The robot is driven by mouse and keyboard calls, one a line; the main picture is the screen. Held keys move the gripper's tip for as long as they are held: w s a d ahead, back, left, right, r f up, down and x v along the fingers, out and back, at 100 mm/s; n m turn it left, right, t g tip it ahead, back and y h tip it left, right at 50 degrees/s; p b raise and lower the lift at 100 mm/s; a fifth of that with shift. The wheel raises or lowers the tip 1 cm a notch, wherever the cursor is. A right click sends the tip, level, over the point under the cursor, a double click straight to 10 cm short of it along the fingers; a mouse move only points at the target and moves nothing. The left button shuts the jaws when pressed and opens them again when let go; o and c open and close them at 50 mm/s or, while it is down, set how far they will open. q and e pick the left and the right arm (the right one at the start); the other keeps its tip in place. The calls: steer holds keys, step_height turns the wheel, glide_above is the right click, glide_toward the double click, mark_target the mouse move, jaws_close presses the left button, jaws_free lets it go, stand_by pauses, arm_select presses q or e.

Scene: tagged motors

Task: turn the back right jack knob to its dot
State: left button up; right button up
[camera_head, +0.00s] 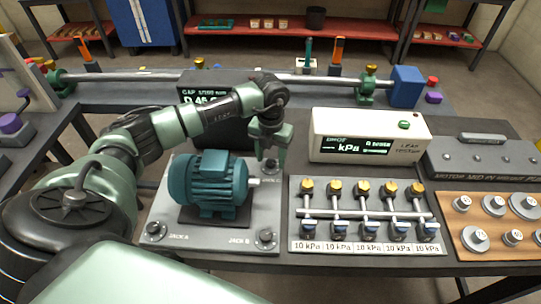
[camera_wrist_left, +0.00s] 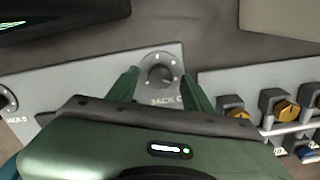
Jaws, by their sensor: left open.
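The back right jack knob (camera_wrist_left: 160,72) is a dark round dial labelled JACK C on the light grey motor plate (camera_head: 205,248). White marks show around it in the left wrist view; I cannot tell clearly which is its dot. In the head view the knob (camera_head: 271,164) sits behind the teal motor (camera_head: 208,181), partly hidden by my gripper. My left gripper (camera_head: 270,152) points down over it. In the wrist view the open fingers of the gripper (camera_wrist_left: 159,88) stand on either side of the knob; contact cannot be told. My right gripper is not in view.
Knobs JACK A (camera_head: 153,231) and JACK B (camera_head: 266,236) sit at the plate's front corners. A valve rack (camera_head: 366,214) with yellow knobs stands close right. A white leak tester box (camera_head: 369,136) stands behind it. A dark display (camera_head: 200,92) is behind the motor.

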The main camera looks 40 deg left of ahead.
arm_select(q)
steer(key=shift+f, duration=0.25)
jaws_close()
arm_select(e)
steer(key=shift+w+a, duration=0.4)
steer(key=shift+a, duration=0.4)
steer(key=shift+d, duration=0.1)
